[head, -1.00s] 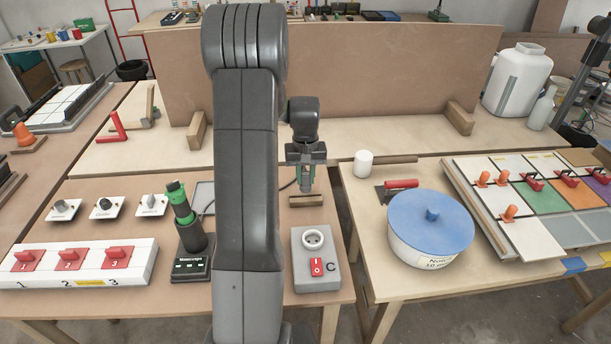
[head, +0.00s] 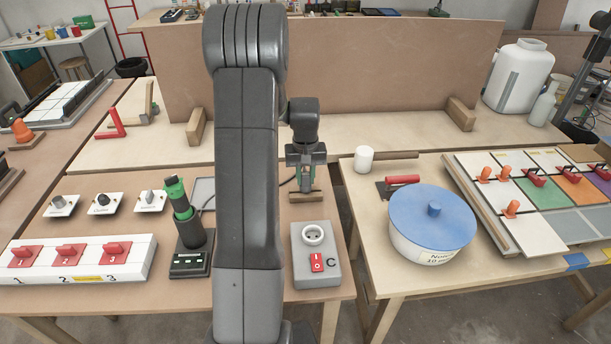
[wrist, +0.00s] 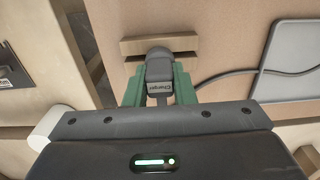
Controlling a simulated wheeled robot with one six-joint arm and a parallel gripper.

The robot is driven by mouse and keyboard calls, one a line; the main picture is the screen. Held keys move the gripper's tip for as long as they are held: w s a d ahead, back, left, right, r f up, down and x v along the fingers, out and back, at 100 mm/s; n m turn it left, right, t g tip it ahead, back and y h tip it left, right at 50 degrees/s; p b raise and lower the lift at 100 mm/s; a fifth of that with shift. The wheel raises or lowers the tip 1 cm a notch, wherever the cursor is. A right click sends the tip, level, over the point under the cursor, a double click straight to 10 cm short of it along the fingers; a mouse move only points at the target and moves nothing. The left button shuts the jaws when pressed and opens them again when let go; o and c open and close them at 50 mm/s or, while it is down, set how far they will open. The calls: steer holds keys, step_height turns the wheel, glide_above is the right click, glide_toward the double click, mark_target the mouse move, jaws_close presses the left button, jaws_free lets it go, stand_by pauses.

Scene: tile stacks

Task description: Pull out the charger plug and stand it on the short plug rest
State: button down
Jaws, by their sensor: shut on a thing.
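My gripper (head: 305,183) is shut on the dark grey charger plug, low over the workbench. In the wrist view the plug (wrist: 159,70), labelled "Charger", sits between the green fingers. The short plug rest (head: 306,197), a small wooden block, is right below the fingers. In the wrist view the rest (wrist: 184,42) lies at the plug's far end and the plug overlaps it. I cannot tell whether the plug touches it. The grey socket box (head: 316,272) stands nearer to me, its round socket (head: 313,234) empty.
A cable (wrist: 225,73) runs beside the plug to a grey panel (wrist: 295,60). The dark green-topped tool (head: 180,205) and white switch strip (head: 130,262) are left of my arm. A blue-lidded pot (head: 432,222) and white cylinder (head: 364,159) stand on the right table.

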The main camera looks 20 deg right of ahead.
steer(key=shift+f, duration=0.25)
steer(key=c, duration=1.1)
jaws_free()
steer(key=shift+c, duration=0.2)
steer(key=shift+r, duration=0.1)
steer(key=shift+r+p, duration=1.95)
steer(key=shift+r, duration=1)
step_height(320, 180, up, 14)
steer(key=b, duration=0.1)
